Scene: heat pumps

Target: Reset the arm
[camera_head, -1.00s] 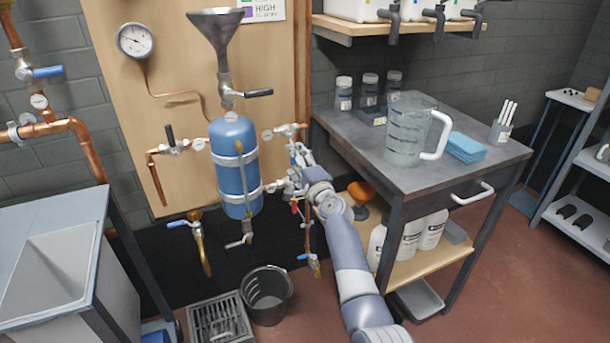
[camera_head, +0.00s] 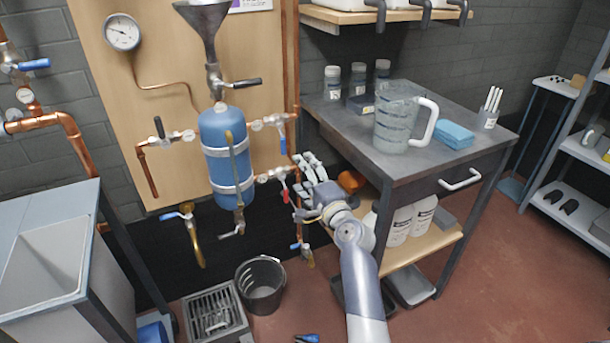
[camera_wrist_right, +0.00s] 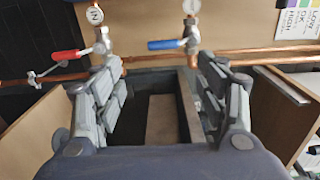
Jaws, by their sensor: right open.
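My right arm comes up from the bottom of the head view. Its gripper (camera_head: 308,172) is open and empty, just right of the blue tank (camera_head: 222,150) and its valves, left of the workbench. In the right wrist view the two fingers of the gripper (camera_wrist_right: 155,90) stand wide apart with nothing between them. Beyond the fingertips are a red-handled valve (camera_wrist_right: 65,54) at left and a blue-handled valve (camera_wrist_right: 168,44) at right, on a copper pipe (camera_wrist_right: 150,60). I cannot tell whether a finger touches a valve. My left gripper is not in view.
The workbench (camera_head: 400,165) holds a clear measuring jug (camera_head: 393,125), a blue cloth (camera_head: 454,134) and small jars. A black bucket (camera_head: 261,286) and a floor drain (camera_head: 215,312) are below the tank. A sink (camera_head: 45,262) stands at left. Red floor is open at right.

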